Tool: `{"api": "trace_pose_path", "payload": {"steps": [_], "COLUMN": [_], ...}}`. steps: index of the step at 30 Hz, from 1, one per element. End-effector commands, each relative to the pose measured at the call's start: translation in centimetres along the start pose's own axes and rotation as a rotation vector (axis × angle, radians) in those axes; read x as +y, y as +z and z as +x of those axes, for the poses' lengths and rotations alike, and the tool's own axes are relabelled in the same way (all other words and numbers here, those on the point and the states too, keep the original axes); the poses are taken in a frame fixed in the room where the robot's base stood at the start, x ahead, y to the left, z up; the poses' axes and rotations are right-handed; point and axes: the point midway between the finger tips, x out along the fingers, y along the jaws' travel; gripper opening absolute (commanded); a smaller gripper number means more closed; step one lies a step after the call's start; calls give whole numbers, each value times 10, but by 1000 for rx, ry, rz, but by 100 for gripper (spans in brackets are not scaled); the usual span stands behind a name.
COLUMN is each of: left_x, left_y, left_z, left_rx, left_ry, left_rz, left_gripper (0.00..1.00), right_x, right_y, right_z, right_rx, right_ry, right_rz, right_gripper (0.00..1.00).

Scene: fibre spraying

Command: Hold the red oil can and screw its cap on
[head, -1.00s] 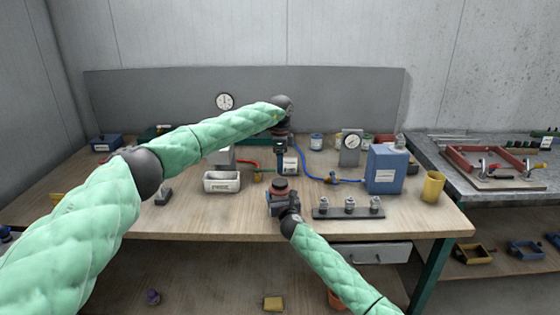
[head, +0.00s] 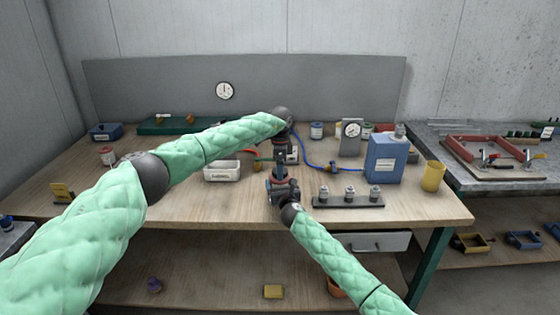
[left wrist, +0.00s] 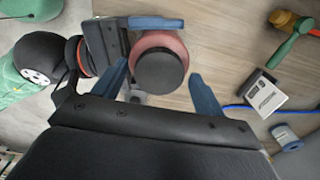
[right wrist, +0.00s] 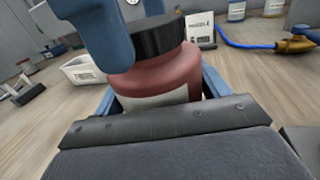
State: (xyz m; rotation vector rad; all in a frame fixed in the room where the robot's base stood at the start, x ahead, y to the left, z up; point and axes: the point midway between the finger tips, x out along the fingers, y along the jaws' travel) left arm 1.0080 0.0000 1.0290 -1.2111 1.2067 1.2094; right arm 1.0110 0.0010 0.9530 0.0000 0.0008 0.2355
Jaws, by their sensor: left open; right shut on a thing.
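The red oil can (right wrist: 158,82) has a pale label and stands upright in my right gripper (right wrist: 160,98), which is shut around its body. A ridged black cap (right wrist: 150,38) sits on top of the can; I cannot tell how tight it is. In the left wrist view the round black cap (left wrist: 160,72) lies between the blue fingers of my left gripper (left wrist: 160,88), which is open just above it with gaps on both sides. In the head view the left gripper (head: 281,166) comes down over the can, hiding most of it.
A white tray (head: 222,172) stands left of the can. A dark rack (head: 348,203) with several small metal parts stands to the right. A blue hose (head: 310,158) runs behind.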

Motion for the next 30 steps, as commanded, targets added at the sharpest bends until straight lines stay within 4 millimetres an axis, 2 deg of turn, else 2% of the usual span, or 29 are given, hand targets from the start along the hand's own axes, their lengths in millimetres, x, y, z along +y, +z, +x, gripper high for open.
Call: {"api": "trace_pose_path", "payload": {"steps": [9,15,16,23,30], "left_x": [0,0,0,0,-1], "left_y": [0,0,0,0,0], "left_z": [2,2,2,2,2], "left_rx": [1,1,1,1,3], "left_ry": [-1,-1,-1,-1,-2], "left_rz": [0,1,1,40,337], "left_gripper": [69,30,26,26,26], "right_x": [0,0,0,0,1], "right_y": [0,0,0,0,0], "right_z": [0,0,0,0,0], "right_rx": [0,0,0,0,0], "right_ry": [0,0,0,1,1], "right_rz": [0,0,0,0,0], "right_gripper": [11,11,11,11,11]}}
